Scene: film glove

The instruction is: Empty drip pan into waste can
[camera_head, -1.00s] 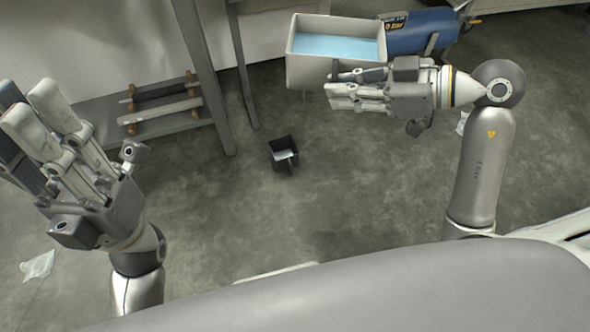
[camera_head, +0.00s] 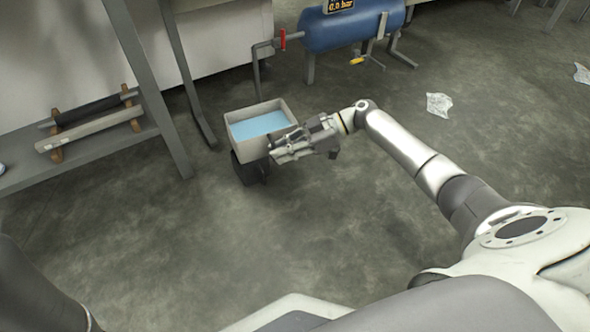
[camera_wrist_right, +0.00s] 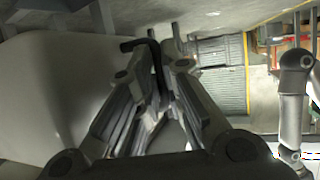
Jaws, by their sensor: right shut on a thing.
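The drip pan (camera_head: 284,105) is a pale beige rectangular tray with light blue liquid (camera_head: 258,126) inside, left of centre in the head view. It looks roughly level. My right gripper (camera_head: 275,150) is shut on its near right side. The waste can (camera_head: 250,172) is small and black. It shows just below the pan, which hides its top, so I cannot tell the gap between them. The right wrist view shows the fingers of my right gripper (camera_wrist_right: 160,112) close up. My left gripper is out of view.
A blue tank (camera_head: 350,27) with a pipe and red valve (camera_head: 282,39) stands behind. A metal rack (camera_head: 150,90) with rails (camera_head: 90,128) is at left. Crumpled clear scraps (camera_head: 438,104) lie on the floor at right. The floor in front is clear.

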